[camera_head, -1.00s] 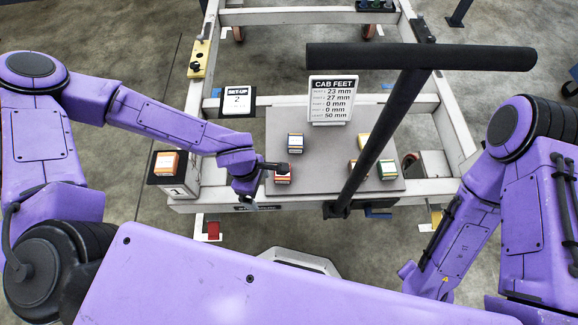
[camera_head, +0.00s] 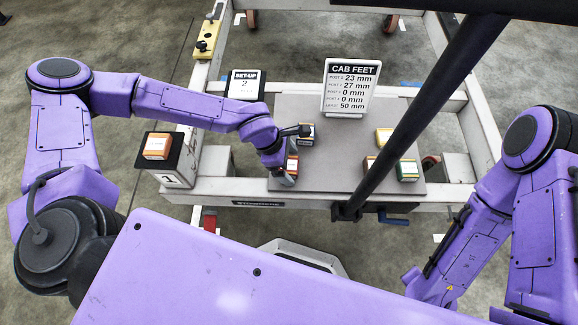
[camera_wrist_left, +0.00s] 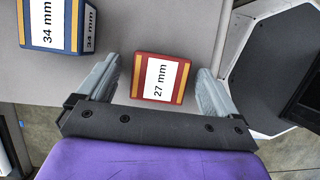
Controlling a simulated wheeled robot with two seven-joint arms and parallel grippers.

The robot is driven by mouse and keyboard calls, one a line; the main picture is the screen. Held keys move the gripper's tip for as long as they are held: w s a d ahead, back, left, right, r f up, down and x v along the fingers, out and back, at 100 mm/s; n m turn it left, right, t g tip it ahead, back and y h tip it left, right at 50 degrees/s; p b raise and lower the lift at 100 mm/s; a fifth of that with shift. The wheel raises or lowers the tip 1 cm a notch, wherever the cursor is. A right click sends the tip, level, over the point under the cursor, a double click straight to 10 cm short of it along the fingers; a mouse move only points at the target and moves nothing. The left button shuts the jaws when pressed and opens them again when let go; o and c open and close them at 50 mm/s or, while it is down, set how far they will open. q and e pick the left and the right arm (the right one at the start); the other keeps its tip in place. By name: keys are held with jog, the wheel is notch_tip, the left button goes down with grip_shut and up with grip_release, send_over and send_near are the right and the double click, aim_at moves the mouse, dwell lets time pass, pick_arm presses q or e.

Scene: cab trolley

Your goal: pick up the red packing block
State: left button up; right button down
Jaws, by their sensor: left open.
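The red packing block (camera_wrist_left: 160,77), with a white label reading 27 mm, lies on the grey board between the two fingers of my left gripper (camera_wrist_left: 158,88) in the left wrist view. The fingers are open, with a gap on each side of the block. In the head view the red block (camera_head: 292,166) shows partly beside my left gripper (camera_head: 289,178), which hides some of it. My right arm shows at the right of the head view, but its gripper is not clearly visible.
A blue 34 mm block (camera_wrist_left: 57,25) stands close by on the grey board (camera_head: 335,170). Yellow and green blocks (camera_head: 407,170) sit at the board's right. The CAB FEET sign (camera_head: 350,88) stands behind. A black bar (camera_head: 420,110) crosses the right side. An orange block (camera_head: 157,146) sits on a post at left.

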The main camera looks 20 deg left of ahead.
pick_arm(q)
jog(key=c, duration=1.2)
jog(key=shift+o, duration=0.2)
